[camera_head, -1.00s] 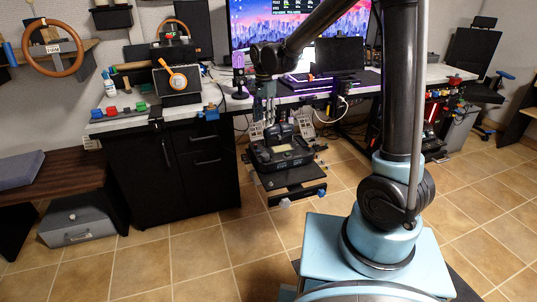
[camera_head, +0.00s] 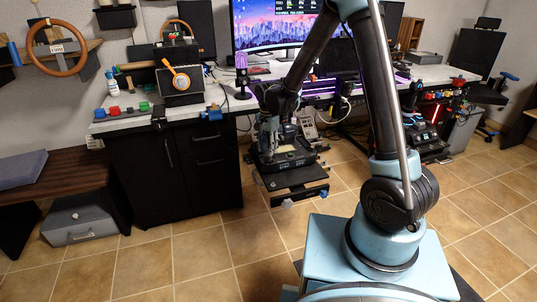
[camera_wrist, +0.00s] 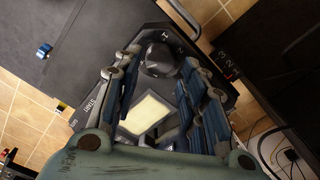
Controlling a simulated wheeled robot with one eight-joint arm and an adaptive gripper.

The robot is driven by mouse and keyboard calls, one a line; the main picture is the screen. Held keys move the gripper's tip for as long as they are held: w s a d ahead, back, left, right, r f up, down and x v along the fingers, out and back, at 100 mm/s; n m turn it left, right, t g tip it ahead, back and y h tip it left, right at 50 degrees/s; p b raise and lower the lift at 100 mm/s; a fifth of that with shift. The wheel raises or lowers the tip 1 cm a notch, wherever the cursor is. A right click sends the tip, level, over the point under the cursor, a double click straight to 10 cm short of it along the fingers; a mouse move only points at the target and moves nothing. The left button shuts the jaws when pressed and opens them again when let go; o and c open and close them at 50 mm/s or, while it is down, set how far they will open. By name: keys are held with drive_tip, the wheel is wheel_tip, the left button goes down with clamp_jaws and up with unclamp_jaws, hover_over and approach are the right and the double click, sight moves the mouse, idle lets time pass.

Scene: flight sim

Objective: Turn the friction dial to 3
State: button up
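In the wrist view a round black knob (camera_wrist: 160,58) sits on a dark control box (camera_wrist: 180,32), with a pale rectangular panel (camera_wrist: 148,115) below it. Small white numbers (camera_wrist: 227,62) show on a dark part to the right. I cannot read a friction label, so I cannot tell which part is the friction dial or its setting. My gripper (camera_wrist: 160,72) is open, its two blue-grey fingers either side of the knob in the picture; contact is unclear. In the head view my gripper (camera_head: 270,140) is over the control box (camera_head: 287,160), hiding part of it.
The control box rests on a black shelf (camera_head: 295,180) in front of the desk (camera_head: 345,90). A black cabinet (camera_head: 175,175) stands to the left. The tiled floor (camera_head: 220,250) in front is clear.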

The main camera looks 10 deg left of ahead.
sight(268, 157)
drive_tip(key=shift+f, duration=1.65)
drive_tip(key=c, duration=0.8)
